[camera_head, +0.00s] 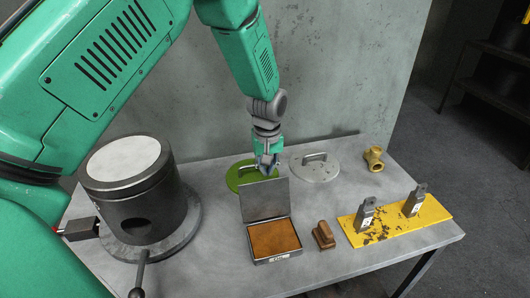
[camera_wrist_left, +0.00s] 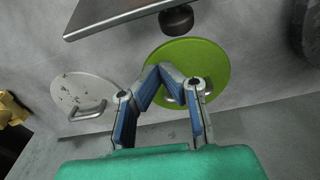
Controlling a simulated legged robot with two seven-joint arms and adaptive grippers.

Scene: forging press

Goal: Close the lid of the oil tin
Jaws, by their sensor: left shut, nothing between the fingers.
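The oil tin (camera_head: 274,257) is a flat dark box with an orange-brown pad inside, standing at the front middle of the table in the head view. Its grey lid (camera_head: 265,199) stands up, open, at the back edge. My left gripper (camera_head: 267,169) is shut and empty, just behind and above the lid's top edge. In the left wrist view my left gripper (camera_wrist_left: 168,85) shows over a green disc. A grey plate at the top of that view looks like the lid (camera_wrist_left: 105,14), with a dark round knob by it. My right gripper is not in view.
A dark pot (camera_head: 140,205) stands left. Behind the tin lie a green disc (camera_head: 238,178) and a grey disc (camera_head: 314,169), with handles. A wooden block (camera_head: 323,235), a yellow plate (camera_head: 395,222) with two metal pieces, and a brass fitting (camera_head: 373,158) are right.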

